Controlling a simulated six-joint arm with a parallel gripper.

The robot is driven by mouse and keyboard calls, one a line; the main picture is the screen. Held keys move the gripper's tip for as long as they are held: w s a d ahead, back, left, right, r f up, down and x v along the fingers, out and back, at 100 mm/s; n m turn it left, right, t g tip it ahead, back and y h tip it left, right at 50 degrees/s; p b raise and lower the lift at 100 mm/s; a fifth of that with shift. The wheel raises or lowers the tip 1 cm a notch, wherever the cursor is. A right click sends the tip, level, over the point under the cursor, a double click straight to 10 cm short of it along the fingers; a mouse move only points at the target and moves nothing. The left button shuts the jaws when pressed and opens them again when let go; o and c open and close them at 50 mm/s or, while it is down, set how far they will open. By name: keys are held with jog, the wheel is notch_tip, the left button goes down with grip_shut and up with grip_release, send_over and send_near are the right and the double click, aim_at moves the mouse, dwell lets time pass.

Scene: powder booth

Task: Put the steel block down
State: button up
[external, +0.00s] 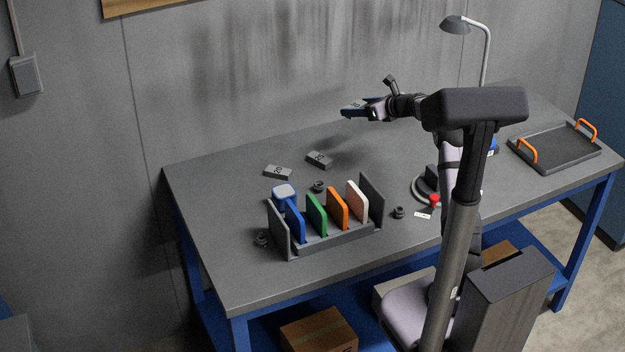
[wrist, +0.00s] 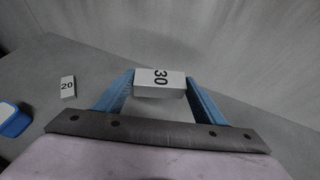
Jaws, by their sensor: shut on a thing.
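My gripper (external: 356,109) is shut on a grey steel block marked 30 (wrist: 152,87), which sits between the two blue fingers in the wrist view. In the external view it is held well above the table's back part, and the block is small and partly hidden by the fingers. A lighter block marked 20 (external: 278,172) lies on the table at the back left; it also shows in the wrist view (wrist: 68,92). A darker block (external: 319,160) lies to its right, its number too small to read surely.
A tray with orange handles (external: 555,158) and a lamp (external: 456,25) stand at right. The back left table is mostly clear.

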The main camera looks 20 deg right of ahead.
jog(key=d, duration=0.2)
send_over(360, 156)
notch_tip(360, 156, down, 4)
jog(key=f, duration=0.1)
jog(key=shift+f, duration=4.85)
jog(key=shift+f, duration=0.15)
jog(key=o, duration=1.4)
jog(key=shift+f, duration=0.1)
jog(key=shift+c, duration=0.2)
jog(key=shift+r, duration=0.2)
jog(key=b+v, duration=0.2)
jog(key=v, duration=1)
jog(key=shift+f, duration=0.1)
